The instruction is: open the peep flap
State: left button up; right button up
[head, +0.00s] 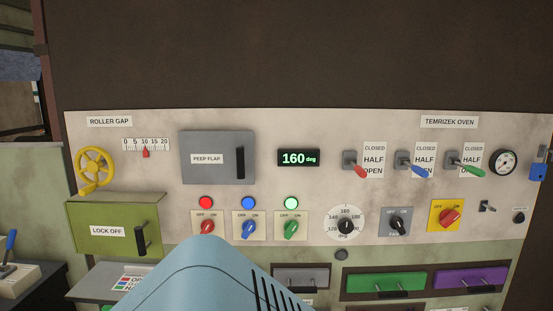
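The peep flap (217,171) is a grey square panel on the left half of the pale control panel, with a "PEEP FLAP" label. It appears closed, lying flat against the panel. Its black upright handle (240,162) is at its right side. A blue-grey part of my own body rises from the bottom edge, below the flap, and hides what is behind it. Neither of my grippers shows in the head view.
A yellow handwheel (95,168) is left of the flap, and a green "LOCK OFF" box (112,226) juts out below left. A 160 deg display (298,158) is to the right. Rotary switches (207,227) sit below. Levers (360,170) are further right.

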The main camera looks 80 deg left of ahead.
aim_at(207, 158)
jog(key=u, duration=2.95)
